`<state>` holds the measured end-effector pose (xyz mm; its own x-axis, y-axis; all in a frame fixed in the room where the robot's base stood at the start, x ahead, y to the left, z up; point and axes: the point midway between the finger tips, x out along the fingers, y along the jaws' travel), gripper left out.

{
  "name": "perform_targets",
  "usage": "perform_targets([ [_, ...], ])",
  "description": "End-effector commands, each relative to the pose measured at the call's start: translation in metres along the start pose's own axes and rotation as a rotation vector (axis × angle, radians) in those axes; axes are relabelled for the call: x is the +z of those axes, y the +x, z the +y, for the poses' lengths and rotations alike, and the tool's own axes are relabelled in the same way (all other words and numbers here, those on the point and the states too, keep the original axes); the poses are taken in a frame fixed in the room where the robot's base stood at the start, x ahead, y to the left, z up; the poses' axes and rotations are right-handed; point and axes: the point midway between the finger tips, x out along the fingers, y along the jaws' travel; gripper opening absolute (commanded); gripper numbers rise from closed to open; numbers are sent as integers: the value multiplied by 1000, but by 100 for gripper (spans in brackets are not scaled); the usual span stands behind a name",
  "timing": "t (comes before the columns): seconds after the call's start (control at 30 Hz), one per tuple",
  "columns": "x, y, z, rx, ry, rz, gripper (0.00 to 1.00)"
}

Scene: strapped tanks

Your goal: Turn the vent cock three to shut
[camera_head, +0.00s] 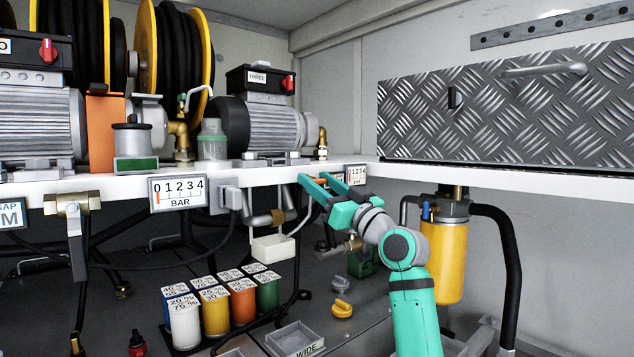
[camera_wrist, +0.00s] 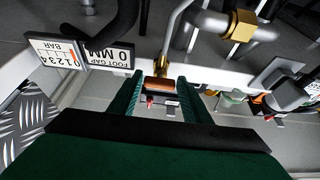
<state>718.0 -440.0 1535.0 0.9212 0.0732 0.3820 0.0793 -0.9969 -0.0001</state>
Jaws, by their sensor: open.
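My gripper (camera_head: 313,178) is at the shelf's front edge, with its two teal fingers apart. In the wrist view the open fingers (camera_wrist: 160,88) stand either side of a small orange-brown and brass piece (camera_wrist: 158,83). I cannot tell whether they touch it. No vent cock carries a readable label. A small upright brass fitting (camera_head: 322,142) stands on the shelf right of the motor marked THREE (camera_head: 272,128). Which fitting is vent cock three, and its turn position, I cannot tell.
The white shelf (camera_head: 440,176) runs across, with gauge plates on its front edge, one reading BAR (camera_head: 178,192). A brass cock (camera_head: 72,203) hangs at left. Coloured canisters (camera_head: 213,313) stand below. A yellow filter (camera_head: 446,262) with black hose is right of my arm.

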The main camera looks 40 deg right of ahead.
Motion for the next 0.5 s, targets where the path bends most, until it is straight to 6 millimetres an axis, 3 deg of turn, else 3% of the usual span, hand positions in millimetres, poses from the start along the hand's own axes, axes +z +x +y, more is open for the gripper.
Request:
perform_targets([
  [0.37, 0, 7, 0, 0, 0, 0, 44],
  [0.4, 0, 7, 0, 0, 0, 0, 41],
  [0.5, 0, 7, 0, 1, 0, 0, 17],
])
